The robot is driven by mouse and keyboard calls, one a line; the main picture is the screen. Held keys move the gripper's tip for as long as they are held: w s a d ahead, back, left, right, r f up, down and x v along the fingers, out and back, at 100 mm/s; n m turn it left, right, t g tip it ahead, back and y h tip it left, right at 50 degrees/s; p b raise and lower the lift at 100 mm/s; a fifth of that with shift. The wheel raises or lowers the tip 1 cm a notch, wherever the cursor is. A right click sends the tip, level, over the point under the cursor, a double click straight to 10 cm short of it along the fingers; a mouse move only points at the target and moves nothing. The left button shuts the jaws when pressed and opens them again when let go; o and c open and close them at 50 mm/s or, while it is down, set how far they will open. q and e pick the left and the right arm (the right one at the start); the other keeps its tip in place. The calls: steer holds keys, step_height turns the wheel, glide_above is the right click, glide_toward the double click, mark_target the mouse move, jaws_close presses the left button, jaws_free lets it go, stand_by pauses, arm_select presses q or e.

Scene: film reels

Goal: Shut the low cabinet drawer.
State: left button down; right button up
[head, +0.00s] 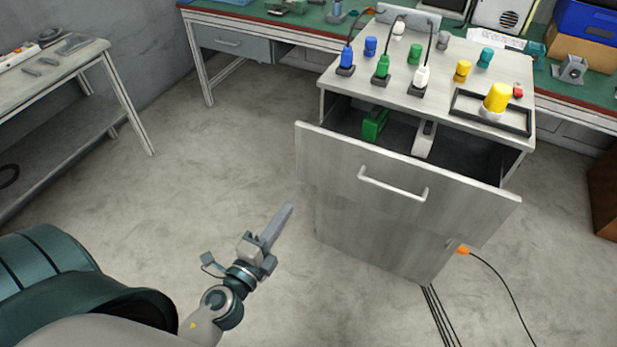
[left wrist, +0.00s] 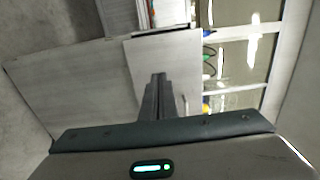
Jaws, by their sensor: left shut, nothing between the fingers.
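The low cabinet (head: 345,228) stands right of centre in the head view. Its top drawer (head: 325,152) is pulled out, with a grey wood front and a pale bar handle (head: 392,184). Inside the drawer lie a green item (head: 374,125) and a pale item (head: 425,138). My left gripper (head: 287,208) is shut and empty, left of the drawer front and apart from it in the head view. In the left wrist view, its shut fingers (left wrist: 158,82) show in front of a pale grey panel. My right gripper is not in view.
The cabinet top holds coloured plugs and a black tray (head: 460,112) with a yellow-topped item (head: 497,98). A green-topped workbench (head: 310,28) stands behind. A grey table (head: 90,60) is at the left. An orange plug (head: 463,250) with a black cable is near the cabinet's lower right. Open floor lies left of the cabinet.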

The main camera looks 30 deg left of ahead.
mark_target(317, 165)
arm_select(q)
steer(key=shift+w, duration=0.15)
